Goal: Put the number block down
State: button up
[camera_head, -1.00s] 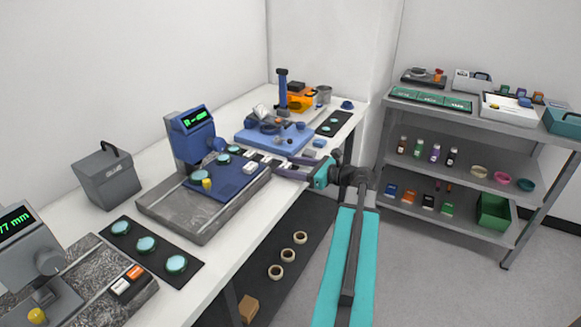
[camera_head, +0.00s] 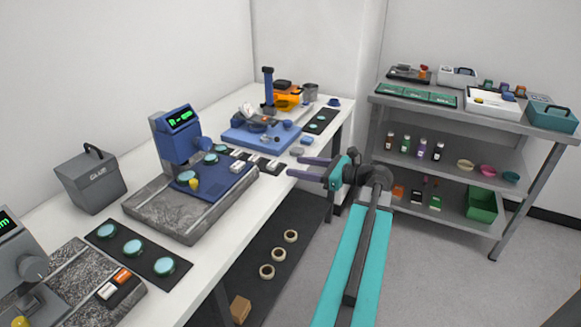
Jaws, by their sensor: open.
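My gripper (camera_head: 297,167) is open and empty. Its two dark fingers point left, over the front edge of the white bench. A dark strip with several small pale blocks (camera_head: 255,160) lies on the bench just left of the fingertips, apart from them. Another small pale block (camera_head: 237,167) sits at the right side of the blue instrument's base (camera_head: 203,184). Any numbers on these blocks are too small to read, so I cannot tell which one is the number block.
The blue instrument (camera_head: 178,140) with a green display stands on a grey slab. A blue tray (camera_head: 235,136) with tools lies behind the strip. A shelf cart (camera_head: 450,118) stands at right. Open floor lies between bench and cart.

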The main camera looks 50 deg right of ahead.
jog(key=shift+v, duration=1.75)
jog(key=shift+s, duration=0.1)
